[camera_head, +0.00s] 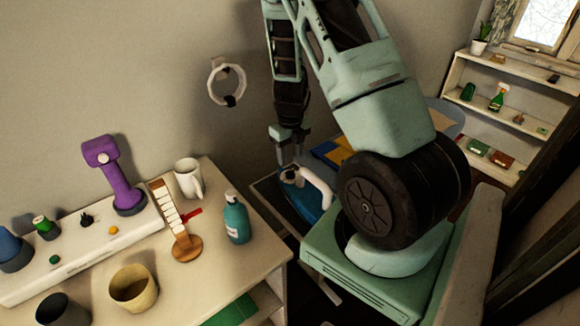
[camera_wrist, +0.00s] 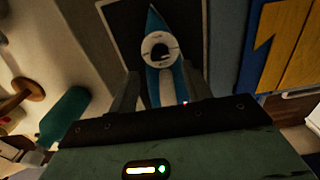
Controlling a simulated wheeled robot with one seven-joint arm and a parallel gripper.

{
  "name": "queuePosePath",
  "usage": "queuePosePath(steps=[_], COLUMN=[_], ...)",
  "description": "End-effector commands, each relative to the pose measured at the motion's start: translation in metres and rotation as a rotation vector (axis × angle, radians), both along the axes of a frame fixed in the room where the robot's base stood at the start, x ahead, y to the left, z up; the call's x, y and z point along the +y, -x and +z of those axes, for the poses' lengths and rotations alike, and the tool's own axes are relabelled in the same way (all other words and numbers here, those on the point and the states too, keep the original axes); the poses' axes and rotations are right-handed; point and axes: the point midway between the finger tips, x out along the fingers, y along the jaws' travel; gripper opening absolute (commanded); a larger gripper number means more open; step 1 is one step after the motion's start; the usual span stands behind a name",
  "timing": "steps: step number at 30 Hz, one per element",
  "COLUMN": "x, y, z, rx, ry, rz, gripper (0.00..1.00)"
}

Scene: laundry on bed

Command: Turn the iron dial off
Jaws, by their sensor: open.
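The iron (camera_head: 303,204) has a blue body and a white handle (camera_head: 320,187). It rests below my gripper (camera_head: 291,153) in the head view, partly hidden by my arm. In the wrist view the blue and white iron (camera_wrist: 154,20) points away from me. A round white part with a dark centre, which looks like the dial (camera_wrist: 148,43), sits on its top. My gripper (camera_wrist: 160,73) is open, with one finger on each side of the iron in the picture. Nothing shows held between the fingers. I cannot tell whether either finger touches the iron.
A dark board (camera_wrist: 117,22) lies under the iron. A teal bottle (camera_head: 236,222) stands at the right edge of the table (camera_head: 215,280), near a white mug (camera_head: 187,178). Blue and yellow cloth (camera_wrist: 285,45) lies right of the iron. A white shelf (camera_head: 470,125) stands at the back right.

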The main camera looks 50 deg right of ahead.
Motion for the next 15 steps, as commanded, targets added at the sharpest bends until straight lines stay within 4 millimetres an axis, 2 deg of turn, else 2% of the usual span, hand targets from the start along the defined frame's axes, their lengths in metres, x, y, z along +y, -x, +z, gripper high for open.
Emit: queuePosePath(steps=[3, 6, 15], x=[-0.001, 0.000, 0.000], y=[0.001, 0.001, 0.000], z=[-0.023, -0.037, -0.054], rx=[0.003, 0.003, -0.001], ry=[-0.002, -0.002, 0.000], rz=[-0.002, 0.000, 0.002], gripper=[0.49, 0.49, 0.49])
